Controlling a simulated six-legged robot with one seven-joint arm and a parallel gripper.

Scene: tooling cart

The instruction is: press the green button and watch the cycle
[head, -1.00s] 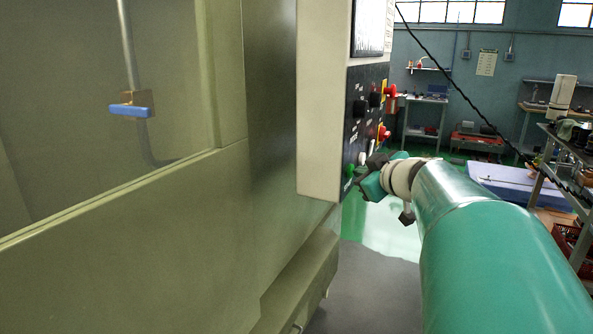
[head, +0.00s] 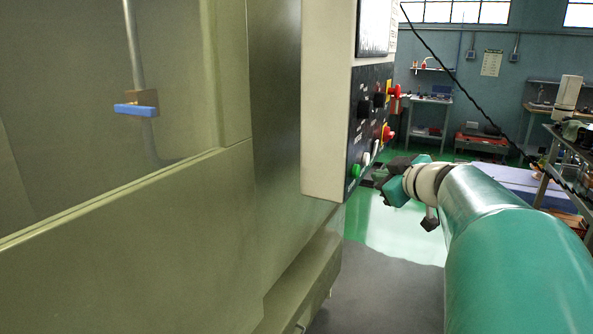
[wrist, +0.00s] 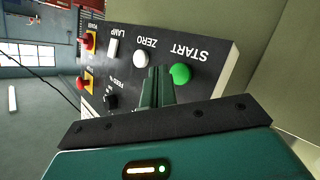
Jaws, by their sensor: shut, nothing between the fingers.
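The green button (head: 355,171) is at the bottom of the dark control panel (head: 353,134) on the side of a pale box. In the wrist view the green button (wrist: 180,74) sits beside the word START, with a white button (wrist: 141,59) beside it. My gripper (head: 373,181) is to the right of the panel in the head view, with a visible gap from the button. In the wrist view my gripper's fingers (wrist: 157,85) are together and empty, pointing at the panel near the green and white buttons. Behind the machine's window, a blue block (head: 134,110) hangs by a pipe.
Red knobs on yellow plates (head: 387,133) and black knobs (head: 363,108) stick out of the panel above the green button. The machine's large olive front (head: 150,245) fills the left. Benches (head: 430,113) and a blue-topped table (head: 505,180) stand farther back at right.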

